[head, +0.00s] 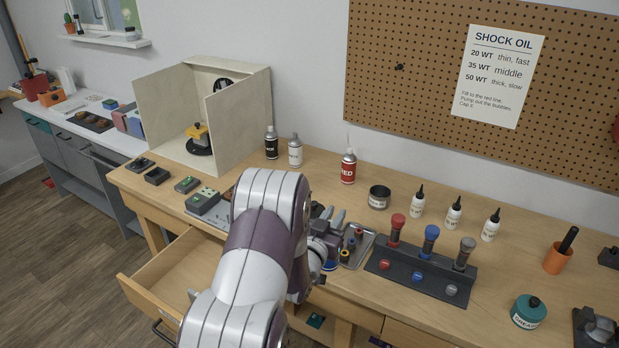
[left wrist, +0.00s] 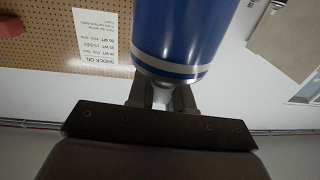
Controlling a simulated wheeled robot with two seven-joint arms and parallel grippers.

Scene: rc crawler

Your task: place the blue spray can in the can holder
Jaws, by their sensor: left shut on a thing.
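The blue spray can (left wrist: 180,35) fills the upper middle of the left wrist view, its silver-rimmed end close to the fingers. My left gripper (left wrist: 162,97) is shut on it. In the head view my left gripper (head: 325,237) is over the front part of the bench, beyond my large white arm; the can is mostly hidden there. A dark, round, open cup with a label (head: 379,197) stands on the bench behind the gripper; I cannot tell whether it is the can holder. My right gripper is not in view.
Black (head: 271,146), white (head: 295,151) and red (head: 348,168) spray cans stand at the back. A small parts tray (head: 368,240) and a screwdriver rack (head: 420,272) are right of the gripper. Several white oil bottles stand behind the rack. A drawer (head: 165,285) is open at left.

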